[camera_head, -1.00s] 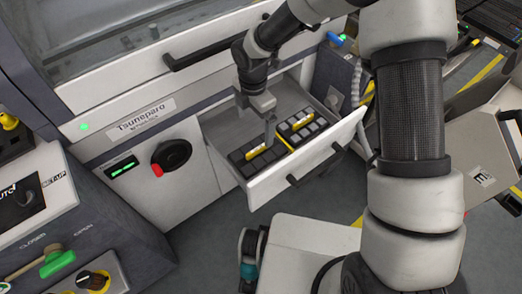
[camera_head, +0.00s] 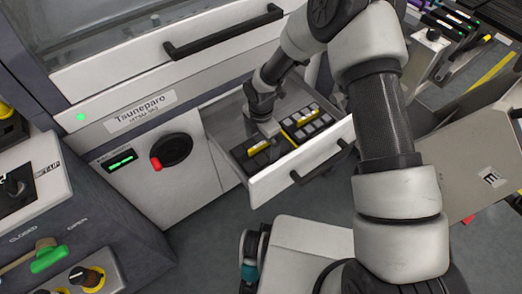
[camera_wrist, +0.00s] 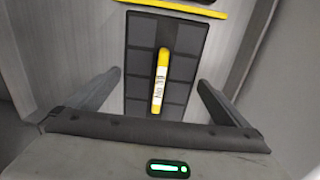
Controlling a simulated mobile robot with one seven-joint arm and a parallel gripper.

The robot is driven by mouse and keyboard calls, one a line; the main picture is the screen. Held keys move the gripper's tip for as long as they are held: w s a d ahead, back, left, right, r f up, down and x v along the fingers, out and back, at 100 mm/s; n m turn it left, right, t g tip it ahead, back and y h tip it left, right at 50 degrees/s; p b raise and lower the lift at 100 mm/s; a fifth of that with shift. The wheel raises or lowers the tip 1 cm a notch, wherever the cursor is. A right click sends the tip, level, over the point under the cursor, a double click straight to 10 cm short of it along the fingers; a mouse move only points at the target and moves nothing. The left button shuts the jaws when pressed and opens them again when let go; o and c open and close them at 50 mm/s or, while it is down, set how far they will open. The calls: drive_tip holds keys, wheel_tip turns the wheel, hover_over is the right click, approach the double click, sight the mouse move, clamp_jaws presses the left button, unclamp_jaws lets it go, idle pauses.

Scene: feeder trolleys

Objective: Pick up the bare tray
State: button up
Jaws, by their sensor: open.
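An open drawer (camera_head: 262,196) holds two dark trays side by side. The left tray (camera_head: 240,153) has a yellow handle and dark, empty-looking compartments. In the wrist view this bare tray (camera_wrist: 140,70) lies below my gripper, its compartments empty and its yellow handle (camera_wrist: 160,82) labelled. The right tray (camera_head: 318,130) carries pale grey blocks around its own yellow handle. My gripper (camera_wrist: 161,77) is open, one finger on each side of the bare tray's handle, apart from it. In the head view my gripper (camera_head: 268,130) is over the left tray, partly hiding it.
The drawer's front wall and black handle (camera_head: 322,162) face the robot. The machine front with a black knob (camera_head: 172,149) stands left of the drawer. A control console (camera_head: 45,215) is at the lower left. A yellow edge (camera_wrist: 180,8) lies beyond the bare tray.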

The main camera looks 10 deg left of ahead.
drive_tip(key=shift+f, duration=0.35)
drive_tip(key=shift+r, duration=0.1)
drive_tip(key=c, duration=0.9)
